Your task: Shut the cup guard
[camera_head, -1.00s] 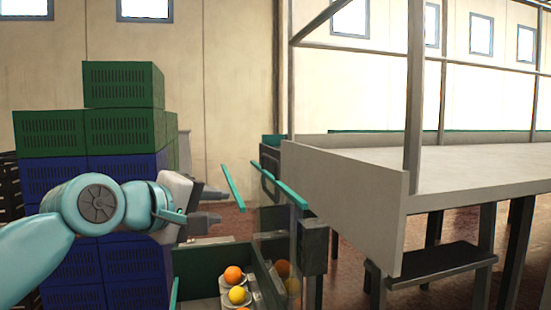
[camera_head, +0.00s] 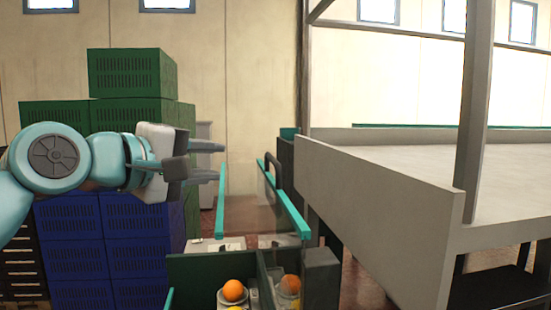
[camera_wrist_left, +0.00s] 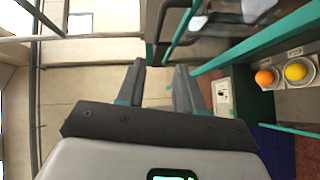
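The cup guard is a clear panel with teal edge bars (camera_head: 221,202) and a dark handle (camera_head: 272,174), standing raised beside the cups in the head view. Its long teal bar (camera_wrist_left: 255,40) also crosses the upper right of the left wrist view. My left gripper (camera_head: 221,161) is open and empty, with its fingertips close to the top of the guard's left bar; I cannot tell whether they touch. In the left wrist view the two fingers (camera_wrist_left: 160,70) are spread with a gap between them. An orange fruit (camera_head: 233,290) sits in a cup below the guard. My right gripper is not in view.
Stacked green crates (camera_head: 132,73) and blue crates (camera_head: 72,230) stand behind my left arm. A grey-walled table (camera_head: 385,180) with a post (camera_head: 474,110) is at the right. The green machine wall (camera_head: 195,268) is low in the middle.

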